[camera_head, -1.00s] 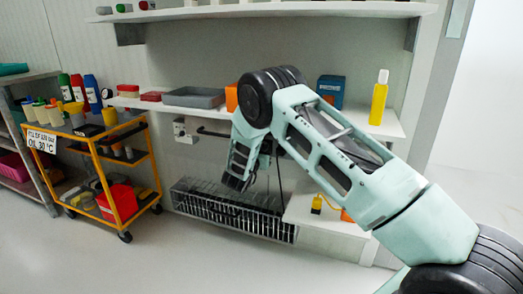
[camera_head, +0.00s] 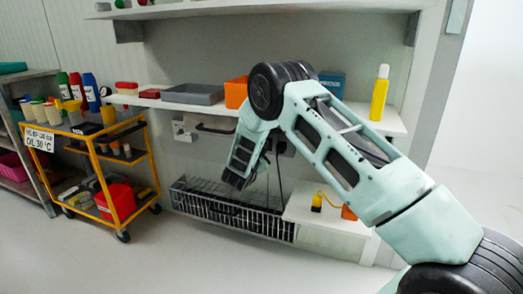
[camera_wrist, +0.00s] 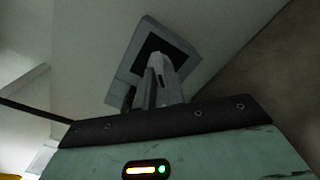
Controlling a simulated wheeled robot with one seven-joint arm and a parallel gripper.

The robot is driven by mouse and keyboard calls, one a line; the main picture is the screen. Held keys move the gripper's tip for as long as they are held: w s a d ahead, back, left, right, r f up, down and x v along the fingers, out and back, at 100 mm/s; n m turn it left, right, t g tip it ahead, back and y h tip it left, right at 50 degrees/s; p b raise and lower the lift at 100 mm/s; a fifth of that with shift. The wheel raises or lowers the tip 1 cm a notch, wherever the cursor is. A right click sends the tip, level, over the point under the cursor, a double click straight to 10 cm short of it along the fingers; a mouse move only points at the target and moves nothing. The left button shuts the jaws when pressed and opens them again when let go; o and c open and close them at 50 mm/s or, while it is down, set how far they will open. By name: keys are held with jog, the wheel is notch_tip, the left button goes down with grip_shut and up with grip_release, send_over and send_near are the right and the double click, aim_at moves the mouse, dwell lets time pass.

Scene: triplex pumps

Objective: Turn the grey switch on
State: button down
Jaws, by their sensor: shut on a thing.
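The grey switch (camera_wrist: 127,65) shows in the wrist view as a grey square plate with a dark middle on a pale wall. My gripper (camera_wrist: 157,72) reaches up to that dark middle, and its fingers are shut on a part of the switch. The fingers hide most of the held part, so I cannot tell which way the switch is set. In the head view my own arm covers the fingers, and I cannot make out the switch there.
A shelf above holds a grey tray (camera_head: 193,94), an orange bin (camera_head: 236,92) and a yellow bottle (camera_head: 379,93). An orange trolley (camera_head: 100,165) stands left. The front floor is clear.

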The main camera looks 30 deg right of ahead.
jog(key=m+b, duration=0.1)
jog(key=m, duration=0.2)
jog(key=m+b, duration=0.2)
jog(key=m, duration=0.1)
jog(key=m+b, duration=0.1)
jog(key=m, duration=0.1)
jog(key=shift+s+f+m, duration=0.1)
jog(key=shift+f+m, duration=0.2)
jog(key=shift+m, duration=0.1)
jog(key=shift+b, duration=0.35)
jog(key=c, duration=1.5)
grip_release()
jog(key=shift+r, duration=0.1)
jog(key=p+v, duration=0.5)
jog(key=v, duration=1.2)
jog(key=shift+s+a, duration=0.15)
jog(key=shift+a, duration=0.05)
